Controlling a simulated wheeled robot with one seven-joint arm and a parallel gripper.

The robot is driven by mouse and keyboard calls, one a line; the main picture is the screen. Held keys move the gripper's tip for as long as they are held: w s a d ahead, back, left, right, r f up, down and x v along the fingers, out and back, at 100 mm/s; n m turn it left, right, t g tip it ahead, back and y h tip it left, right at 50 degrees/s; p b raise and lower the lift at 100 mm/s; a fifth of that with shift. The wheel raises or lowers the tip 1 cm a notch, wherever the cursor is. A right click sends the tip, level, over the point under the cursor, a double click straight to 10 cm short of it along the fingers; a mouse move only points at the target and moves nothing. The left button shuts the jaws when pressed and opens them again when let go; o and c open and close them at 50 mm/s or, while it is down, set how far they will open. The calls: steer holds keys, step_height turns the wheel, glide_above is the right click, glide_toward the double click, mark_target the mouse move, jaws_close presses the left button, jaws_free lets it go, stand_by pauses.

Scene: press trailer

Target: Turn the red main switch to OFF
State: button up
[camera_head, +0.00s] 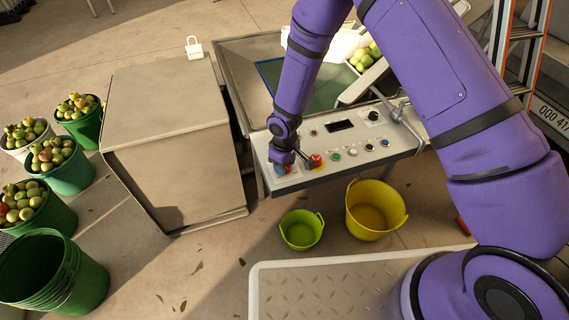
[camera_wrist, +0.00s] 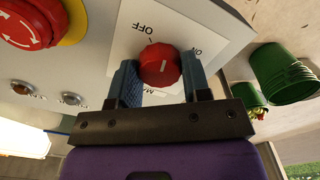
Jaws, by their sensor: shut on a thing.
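The red main switch (camera_wrist: 158,67) is a round knob on a white label plate (camera_wrist: 133,30) in the wrist view. OFF is printed above and slightly left of the knob, ON to its upper right. The white line on the knob stands nearly upright in the picture, pointing roughly between the two words. My gripper (camera_wrist: 160,74) is shut on the knob, one blue finger on each side. In the head view my gripper (camera_head: 284,160) is at the left end of the control panel (camera_head: 335,170), mostly hiding the switch.
A red emergency stop button (camera_wrist: 33,20) on a yellow base sits close beside the switch; it also shows in the head view (camera_head: 316,160). Several small buttons are further right. A grey cabinet (camera_head: 165,100) stands left of the panel. Green (camera_head: 301,230) and yellow (camera_head: 375,209) tubs stand below.

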steer(key=n, duration=0.6)
stand_by(0.7)
steer(key=o, duration=0.9)
step_height(320, 180, up, 11)
steer(key=shift+f, duration=0.1)
stand_by(0.5)
